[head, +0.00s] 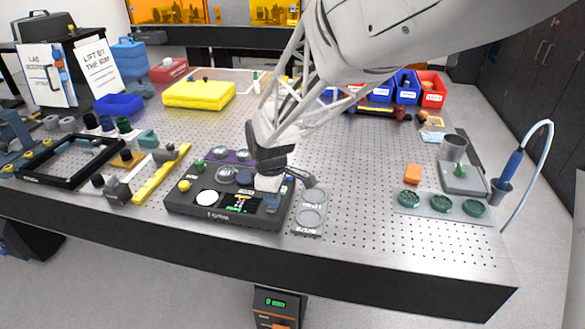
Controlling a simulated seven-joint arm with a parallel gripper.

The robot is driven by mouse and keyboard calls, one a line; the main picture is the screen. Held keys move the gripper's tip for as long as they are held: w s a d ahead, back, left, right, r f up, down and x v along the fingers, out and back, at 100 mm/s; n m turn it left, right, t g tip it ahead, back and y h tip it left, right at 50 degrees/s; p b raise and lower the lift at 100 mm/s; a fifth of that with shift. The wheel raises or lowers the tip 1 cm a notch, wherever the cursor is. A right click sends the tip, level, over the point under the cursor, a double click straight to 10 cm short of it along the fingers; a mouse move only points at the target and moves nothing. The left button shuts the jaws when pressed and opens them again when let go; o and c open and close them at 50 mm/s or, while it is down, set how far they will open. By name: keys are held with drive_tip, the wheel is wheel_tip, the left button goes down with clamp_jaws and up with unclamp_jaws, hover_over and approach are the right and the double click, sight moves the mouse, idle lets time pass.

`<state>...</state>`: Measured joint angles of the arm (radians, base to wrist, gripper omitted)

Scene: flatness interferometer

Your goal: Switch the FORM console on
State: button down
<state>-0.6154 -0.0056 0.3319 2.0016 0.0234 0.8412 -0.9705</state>
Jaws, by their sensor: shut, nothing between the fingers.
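The console (178,208) is a dark box near the table's front edge, with light lettering on its front that is too small to read surely. Its top carries a round white disc (207,198), a yellow knob (184,185) and a small screen (240,205) showing coloured marks. My gripper (269,197) is shut and empty, pointing down over the right part of the console. It hides that part of the top, including any switch there. I cannot tell whether the fingertips touch the console.
A grey plate with round recesses (312,209) lies just right of the console. A yellow bar (160,175) and a black frame (60,181) lie to the left. A tray with green discs (440,204) is at the right.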

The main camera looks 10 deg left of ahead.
drive_tip(key=shift+r, duration=0.15)
wheel_tip(320, 180, up, 14)
drive_tip(key=w, duration=0.2)
drive_tip(key=shift+f, duration=0.2)
idle(0.5)
idle(0.3)
drive_tip(key=s+d+r+m+t, duration=0.15)
drive_tip(key=s+d+m, duration=0.3)
drive_tip(key=d, duration=0.75)
drive_tip(key=s+d+r+m, duration=0.2)
drive_tip(key=s+d+m, duration=0.25)
drive_tip(key=d, duration=0.65)
drive_tip(key=s+d+f+m+t, duration=0.1)
drive_tip(key=s+d+f+m, duration=0.2)
drive_tip(key=s+d+m, duration=0.6)
drive_tip(key=s+d, duration=0.5)
drive_tip(key=s, duration=0.1)
drive_tip(key=shift+d, duration=0.15)
